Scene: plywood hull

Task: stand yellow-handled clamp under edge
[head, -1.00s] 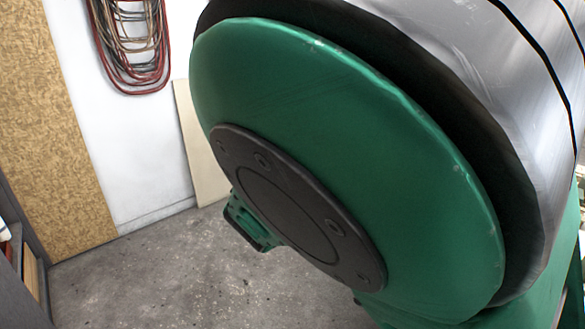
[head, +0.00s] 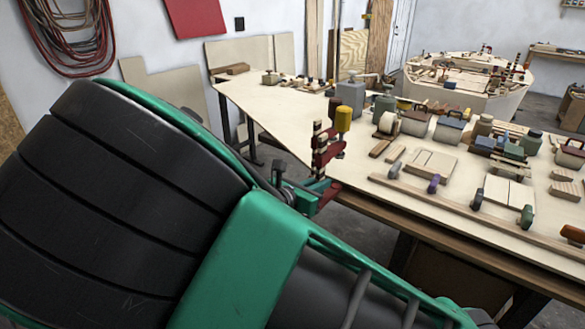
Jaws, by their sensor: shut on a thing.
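The yellow-handled clamp (head: 326,154) shows in the head view beside the near-left corner of the workbench. It has a dark red body with pale bands on its upright part and a yellow cylindrical handle at the top right. My gripper (head: 316,188) is shut on the lower part of the clamp, which stands roughly upright in it. The workbench edge (head: 450,227) runs from that corner toward the lower right. I cannot tell whether the clamp touches the bench. My own arm covers the lower left and hides part of the gripper.
The bench carries a grey block (head: 350,98), a purple-handled clamp (head: 433,184), a green-handled clamp (head: 526,215) and several wooden pieces along a long strip. Bare plywood (head: 285,112) shows at the bench's left. A boat hull (head: 470,98) stands behind. Concrete floor lies left of the bench.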

